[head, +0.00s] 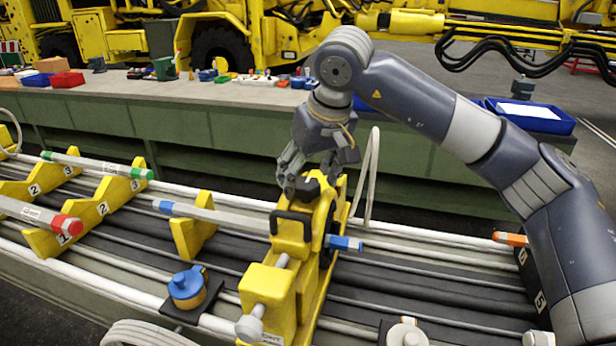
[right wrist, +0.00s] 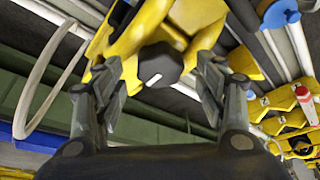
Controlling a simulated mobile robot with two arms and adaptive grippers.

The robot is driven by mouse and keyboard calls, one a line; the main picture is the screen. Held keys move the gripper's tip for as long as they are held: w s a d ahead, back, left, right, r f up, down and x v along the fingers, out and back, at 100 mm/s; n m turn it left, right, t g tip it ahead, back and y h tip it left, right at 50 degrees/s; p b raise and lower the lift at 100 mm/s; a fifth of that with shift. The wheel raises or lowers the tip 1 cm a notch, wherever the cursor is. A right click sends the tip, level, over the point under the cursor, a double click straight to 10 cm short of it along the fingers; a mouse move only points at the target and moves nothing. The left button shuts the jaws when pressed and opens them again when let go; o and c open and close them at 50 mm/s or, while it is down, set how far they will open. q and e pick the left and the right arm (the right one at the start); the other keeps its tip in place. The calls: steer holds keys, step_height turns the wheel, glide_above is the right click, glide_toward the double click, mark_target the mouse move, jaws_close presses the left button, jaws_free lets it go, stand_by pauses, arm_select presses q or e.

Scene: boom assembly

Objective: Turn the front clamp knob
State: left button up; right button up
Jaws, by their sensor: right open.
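A yellow clamp unit (head: 291,232) stands on the dark rail bed, with a grey rod with blue ends (head: 240,217) passing through it. A black knob (head: 309,187) sits on top of the clamp; in the right wrist view the black knob (right wrist: 160,64) shows a white mark on its face. A grey round-ended handle (head: 250,326) sticks out of the clamp's near end. My right gripper (head: 308,178) is open at the black knob; in the wrist view its fingers (right wrist: 160,88) stand on either side of the knob, with visible gaps. My left gripper is not in view.
Yellow numbered rests (head: 103,207) hold rods with green and red ends at left. A blue-capped yellow part (head: 187,288) sits near the front. A long bench (head: 200,95) carries small parts and a blue tray (head: 530,115). A pale hose (head: 370,175) loops beside the clamp.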

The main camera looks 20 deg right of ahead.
steer(key=shift+w+f, duration=0.15)
steer(key=shift+f, duration=0.35)
steer(key=c, duration=1.1)
steer(key=shift+o, duration=0.2)
